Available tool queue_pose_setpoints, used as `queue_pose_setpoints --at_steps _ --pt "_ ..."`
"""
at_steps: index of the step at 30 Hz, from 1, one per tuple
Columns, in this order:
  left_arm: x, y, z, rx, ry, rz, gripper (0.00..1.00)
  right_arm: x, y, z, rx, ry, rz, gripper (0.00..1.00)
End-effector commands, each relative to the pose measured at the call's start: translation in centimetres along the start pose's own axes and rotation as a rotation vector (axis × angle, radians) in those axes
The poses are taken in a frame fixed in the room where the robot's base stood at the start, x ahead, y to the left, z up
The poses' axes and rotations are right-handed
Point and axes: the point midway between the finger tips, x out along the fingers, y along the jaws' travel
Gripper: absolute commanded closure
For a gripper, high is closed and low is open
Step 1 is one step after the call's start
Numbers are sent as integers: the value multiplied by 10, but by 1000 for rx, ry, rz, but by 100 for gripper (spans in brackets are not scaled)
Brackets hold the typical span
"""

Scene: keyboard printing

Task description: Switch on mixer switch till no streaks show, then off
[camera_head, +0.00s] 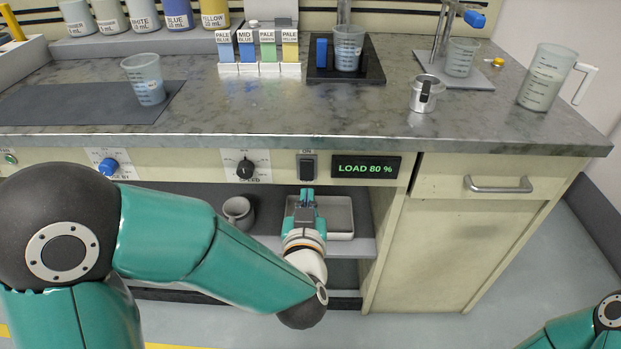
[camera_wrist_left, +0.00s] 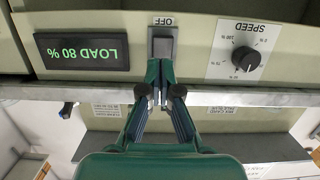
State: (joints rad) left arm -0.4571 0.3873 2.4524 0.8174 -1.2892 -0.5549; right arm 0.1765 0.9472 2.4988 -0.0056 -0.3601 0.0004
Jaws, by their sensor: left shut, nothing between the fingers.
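The mixer switch (camera_head: 307,168) is a dark rocker on the cabinet front, with ON above it; the wrist view shows it (camera_wrist_left: 162,45) from the other way up, with OFF on its other side. My left gripper (camera_head: 306,197) is shut and empty, its fingertips just below the switch; in the left wrist view the tips (camera_wrist_left: 160,68) are at the switch's lower edge, and contact is unclear. The beaker (camera_head: 348,48) on the dark mixer base (camera_head: 370,72) holds pale blue liquid; streaks are too small to tell. My right gripper is out of view.
The display (camera_head: 366,167) right of the switch reads LOAD 80 %. A speed knob (camera_head: 245,168) is left of it. Below are a grey mug (camera_head: 238,212) and a metal tray (camera_head: 341,217) on a shelf. Another beaker (camera_head: 146,80) stands on the worktop (camera_head: 240,105).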

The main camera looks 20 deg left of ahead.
Motion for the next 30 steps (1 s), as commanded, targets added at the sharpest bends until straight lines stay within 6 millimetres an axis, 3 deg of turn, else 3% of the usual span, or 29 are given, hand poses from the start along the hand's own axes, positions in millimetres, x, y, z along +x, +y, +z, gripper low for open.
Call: queue_pose_setpoints --at_steps 3,10,25,30 --pt "25 -1 2 0 0 -4 100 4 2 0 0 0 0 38" --pt "52 0 2 0 0 -1 100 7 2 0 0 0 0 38" --pt "58 0 1 1 1 0 100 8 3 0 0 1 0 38" --pt "63 0 8 1 38 0 100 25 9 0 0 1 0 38"
